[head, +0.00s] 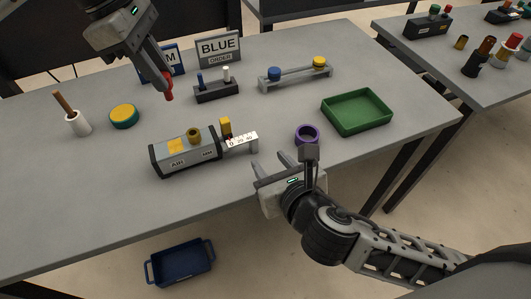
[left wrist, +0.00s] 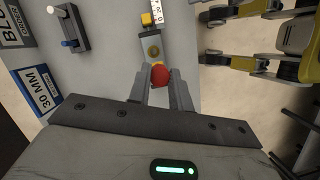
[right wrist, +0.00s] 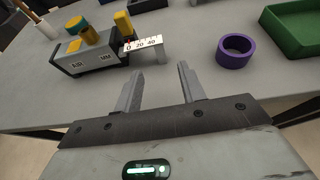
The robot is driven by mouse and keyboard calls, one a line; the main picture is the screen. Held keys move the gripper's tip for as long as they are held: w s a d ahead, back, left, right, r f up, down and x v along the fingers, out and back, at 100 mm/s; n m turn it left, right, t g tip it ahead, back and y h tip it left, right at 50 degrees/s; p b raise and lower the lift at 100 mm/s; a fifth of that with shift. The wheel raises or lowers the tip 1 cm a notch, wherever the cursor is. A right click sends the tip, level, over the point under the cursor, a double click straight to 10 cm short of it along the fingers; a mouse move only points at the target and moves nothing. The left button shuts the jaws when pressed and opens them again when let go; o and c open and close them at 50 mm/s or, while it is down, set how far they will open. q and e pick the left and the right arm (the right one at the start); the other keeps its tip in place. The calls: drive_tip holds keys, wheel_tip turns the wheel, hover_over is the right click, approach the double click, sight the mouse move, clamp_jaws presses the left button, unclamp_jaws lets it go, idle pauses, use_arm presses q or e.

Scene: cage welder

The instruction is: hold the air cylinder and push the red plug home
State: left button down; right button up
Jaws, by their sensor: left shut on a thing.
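The air cylinder (head: 186,158) is a grey and black block marked AIR and MM, lying at the table's front with a brass port (head: 193,134) on top. A white 0-20-40 scale (head: 242,141) extends from its right end; it also shows in the right wrist view (right wrist: 142,44). My left gripper (head: 167,90) is shut on the red plug (left wrist: 160,76) and holds it in the air, behind and left of the cylinder in the head view. My right gripper (right wrist: 160,72) is open and empty, at the table's front edge, right of the cylinder and apart from it.
A purple ring (head: 307,134) and a green tray (head: 356,112) are on the right. A yellow-teal disc (head: 124,116) and a white holder (head: 78,124) are on the left. Small racks and the BLUE ORDER sign (head: 218,48) stand behind. A blue bin (head: 180,264) is below the front edge.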

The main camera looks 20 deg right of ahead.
sight(255, 144)
drive_tip(key=x, duration=1.1)
drive_tip(key=shift+w+f, duration=0.15)
drive_tip(key=shift+w, duration=0.05)
clamp_jaws()
idle(0.6)
use_arm(q)
drive_tip(key=shift+w+d+f, duration=0.1)
drive_tip(key=shift+d+f, duration=0.4)
drive_tip(key=shift+f, duration=0.2)
drive_tip(key=shift+w+d+f, duration=0.1)
drive_tip(key=shift+d+f, duration=0.35)
drive_tip(key=shift+f, duration=0.2)
